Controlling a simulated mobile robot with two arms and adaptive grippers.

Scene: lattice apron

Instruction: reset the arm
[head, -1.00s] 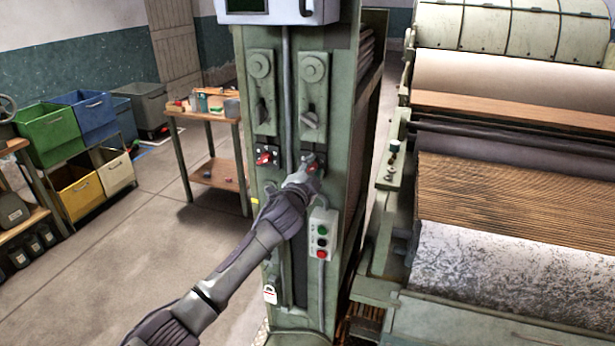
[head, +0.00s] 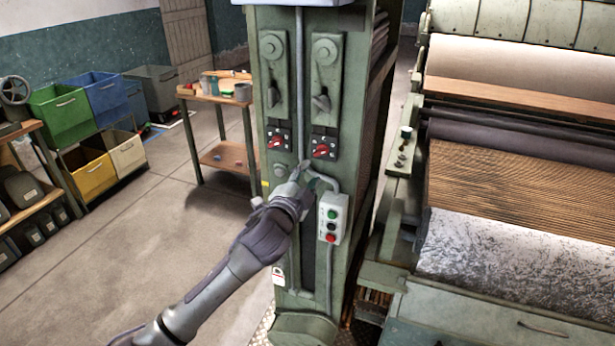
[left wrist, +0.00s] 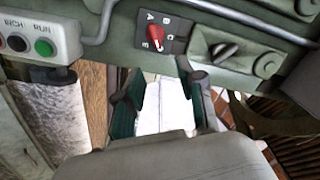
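My left gripper (head: 299,174) is in front of the green machine column (head: 285,215), just below and left of the right red rotary switch (head: 323,149). In the left wrist view its two fingers (left wrist: 158,100) stand apart with only a pale background between them, so it is open and empty. The red switch (left wrist: 152,36) shows clear of the fingers in that view. The left red switch (head: 277,142) sits beside it on the column. My right gripper is in neither view.
A push-button box (head: 332,219) and grey conduit sit close right of my left gripper. The roller machine (head: 510,190) stands at the right. A small wooden table (head: 225,154) is behind left of the column. Open floor (head: 160,235) lies at the left.

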